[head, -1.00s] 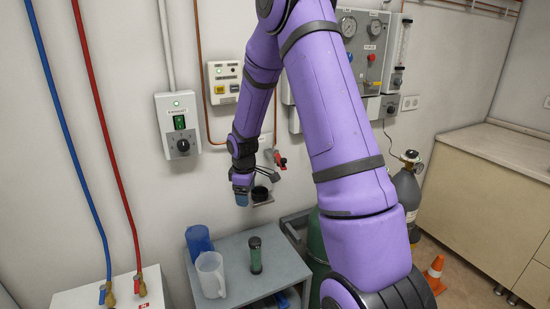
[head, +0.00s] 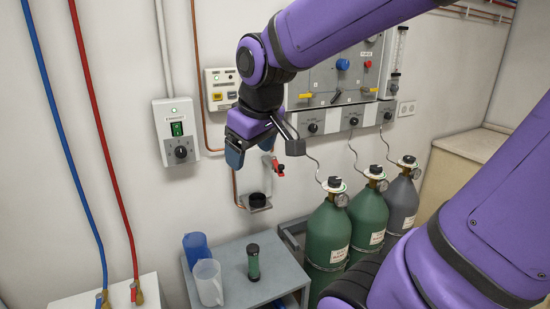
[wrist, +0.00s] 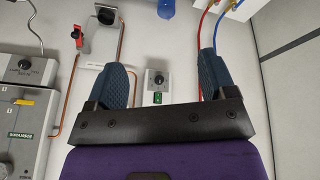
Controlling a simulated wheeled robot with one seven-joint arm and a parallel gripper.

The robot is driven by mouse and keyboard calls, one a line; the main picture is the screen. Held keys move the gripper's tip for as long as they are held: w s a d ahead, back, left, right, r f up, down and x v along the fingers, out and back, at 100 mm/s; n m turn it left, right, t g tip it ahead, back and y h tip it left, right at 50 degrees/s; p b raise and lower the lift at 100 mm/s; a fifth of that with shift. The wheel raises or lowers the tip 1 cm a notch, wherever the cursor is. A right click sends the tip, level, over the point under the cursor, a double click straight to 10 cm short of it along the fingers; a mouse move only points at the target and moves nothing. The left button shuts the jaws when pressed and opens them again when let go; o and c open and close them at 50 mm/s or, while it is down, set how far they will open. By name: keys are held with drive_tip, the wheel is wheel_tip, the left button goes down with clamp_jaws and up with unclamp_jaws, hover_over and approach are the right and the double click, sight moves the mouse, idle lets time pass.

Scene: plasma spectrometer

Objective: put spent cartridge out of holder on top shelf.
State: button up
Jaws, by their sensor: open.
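The cartridge (head: 253,263), a dark green cylinder with black ends, stands upright on the top shelf of the grey cart (head: 283,272). The holder (head: 257,201), a small wall bracket with a black ring, is above and behind the cart; I see no cartridge standing in it. It also shows at the top of the wrist view (wrist: 98,62). My gripper (head: 250,152) is up near the wall, above the holder and well clear of the cartridge. In the wrist view its two blue fingers (wrist: 163,65) are spread wide with nothing between them.
A blue jug (head: 196,248) and a clear jug (head: 208,283) stand left of the cartridge. A red-handled valve (head: 277,167) is just above the holder. Gas cylinders (head: 327,240) stand right of the cart. Wall control boxes (head: 176,131) are nearby.

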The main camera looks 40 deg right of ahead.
drive_tip(key=s+a+r+m+t, duration=0.1)
drive_tip(key=s+a+r, duration=0.1)
drive_tip(key=s, duration=0.7)
drive_tip(key=shift+s+a+m+y, duration=0.15)
drive_tip(key=shift+s+m+y, duration=0.15)
drive_tip(key=shift+m, duration=0.1)
